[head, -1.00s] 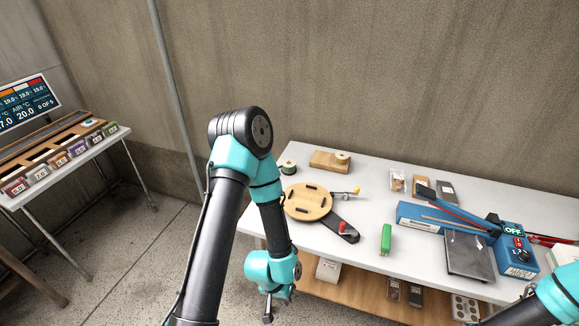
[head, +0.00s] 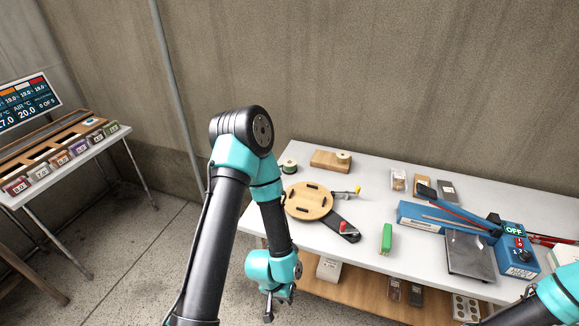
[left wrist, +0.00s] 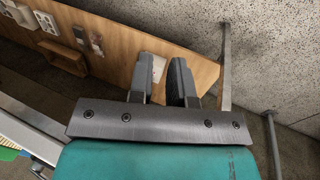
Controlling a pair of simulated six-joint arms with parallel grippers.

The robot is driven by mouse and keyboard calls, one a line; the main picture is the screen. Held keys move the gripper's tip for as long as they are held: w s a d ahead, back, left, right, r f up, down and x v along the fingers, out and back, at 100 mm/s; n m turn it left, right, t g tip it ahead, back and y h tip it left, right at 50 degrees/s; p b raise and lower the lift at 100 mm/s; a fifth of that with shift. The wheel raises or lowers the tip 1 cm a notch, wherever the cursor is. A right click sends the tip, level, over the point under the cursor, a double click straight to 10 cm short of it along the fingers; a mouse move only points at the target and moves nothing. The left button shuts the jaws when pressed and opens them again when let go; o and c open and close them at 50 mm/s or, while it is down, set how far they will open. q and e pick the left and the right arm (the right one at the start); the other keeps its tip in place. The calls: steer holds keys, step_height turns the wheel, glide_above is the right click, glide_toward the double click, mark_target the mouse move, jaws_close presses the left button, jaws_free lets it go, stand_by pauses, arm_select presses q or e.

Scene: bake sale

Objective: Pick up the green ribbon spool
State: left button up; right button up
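The green ribbon spool (head: 289,167) stands at the far left corner of the white table, a small round spool with a pale top and dark green side. My left gripper (head: 278,306) hangs low in front of the table's left edge, pointing down, well below and apart from the spool. In the left wrist view the two dark fingers (left wrist: 163,82) stand apart with a gap and nothing between them. The spool does not show in that view. Of my right arm only a teal part shows at the bottom right of the head view; its gripper is out of frame.
A round wooden turntable (head: 309,201) lies just in front of the spool. A wooden block (head: 326,161) with another pale spool (head: 343,157) is to its right. A green object (head: 387,238) and a blue sealer (head: 422,217) stand farther right. A wooden lower shelf (left wrist: 112,40) is near my left gripper.

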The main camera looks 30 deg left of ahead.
arm_select(q)
steer(key=o, duration=1.3)
steer(key=shift+o, duration=0.2)
